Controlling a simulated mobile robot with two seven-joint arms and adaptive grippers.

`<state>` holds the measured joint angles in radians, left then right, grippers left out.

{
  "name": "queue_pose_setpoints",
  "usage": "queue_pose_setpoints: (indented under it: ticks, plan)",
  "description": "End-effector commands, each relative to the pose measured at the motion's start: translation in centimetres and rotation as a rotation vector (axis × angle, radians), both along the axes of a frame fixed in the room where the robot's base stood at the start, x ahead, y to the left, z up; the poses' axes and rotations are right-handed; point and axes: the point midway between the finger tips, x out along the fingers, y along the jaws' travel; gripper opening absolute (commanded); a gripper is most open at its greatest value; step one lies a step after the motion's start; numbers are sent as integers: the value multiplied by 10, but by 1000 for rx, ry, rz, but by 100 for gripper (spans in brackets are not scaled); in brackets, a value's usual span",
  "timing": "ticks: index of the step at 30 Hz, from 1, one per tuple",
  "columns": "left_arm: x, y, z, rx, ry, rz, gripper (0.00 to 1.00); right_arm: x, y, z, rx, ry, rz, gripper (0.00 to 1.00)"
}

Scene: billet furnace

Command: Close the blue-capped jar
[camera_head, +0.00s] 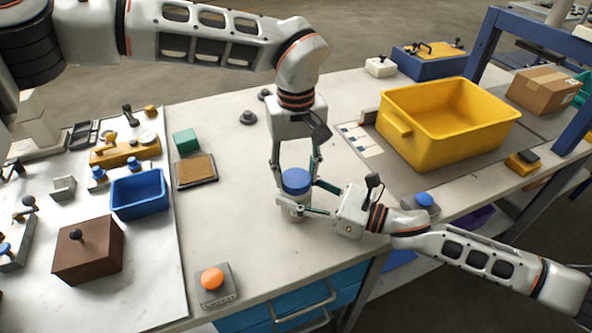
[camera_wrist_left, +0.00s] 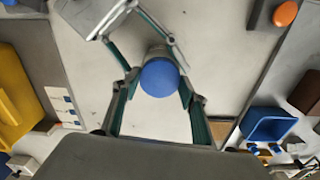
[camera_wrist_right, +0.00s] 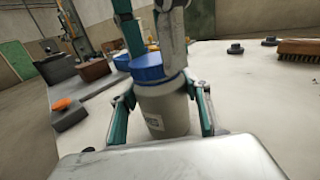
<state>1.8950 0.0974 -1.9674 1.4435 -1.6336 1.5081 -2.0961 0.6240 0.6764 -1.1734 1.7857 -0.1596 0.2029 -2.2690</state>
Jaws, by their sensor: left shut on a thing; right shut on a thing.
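The jar (camera_wrist_right: 165,112) is a grey cylinder with a small pale label, standing upright on the table. Its blue cap (camera_head: 296,179) sits on top of it; in the right wrist view the cap (camera_wrist_right: 147,66) looks level on the jar. My left gripper (camera_head: 296,188) comes down from above and is shut on the cap, also seen in the left wrist view (camera_wrist_left: 160,82). My right gripper (camera_wrist_right: 163,118) comes in low from the right and is shut on the jar's body. The fingers hide part of the jar. I cannot tell how tight the cap is.
A yellow bin (camera_head: 445,148) stands to the right. At the left are a blue tray (camera_head: 139,205), a brown box (camera_head: 88,251) and a brush (camera_head: 196,170). An orange button (camera_head: 213,279) is near the front edge. The table around the jar is clear.

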Motion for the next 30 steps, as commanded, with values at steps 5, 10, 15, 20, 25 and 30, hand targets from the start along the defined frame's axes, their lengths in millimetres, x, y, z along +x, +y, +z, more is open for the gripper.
queue_pose_setpoints:
  ticks: [5, 10, 15, 20, 25, 30]
  plan:
    - [0, 0, 1, 0, -1, -330, 34, 0, 0, -1, -2, 1, -1, 0]
    - [0, 0, 1, 0, 0, -594, 34, 0, 0, -1, -2, 1, -1, 0]
    - [0, 0, 1, 0, 0, -721, 34, 0, 0, -1, -2, 1, -1, 0]
    - [0, 0, 1, 0, 0, -736, 34, 0, -1, -1, -2, 1, -1, 0]
    - [0, 0, 1, 0, 0, -734, 46, 0, -1, -1, -3, 1, -2, 0]
    - [0, 0, 0, 0, 0, -733, 60, 0, -1, -1, -2, 1, -1, 0]
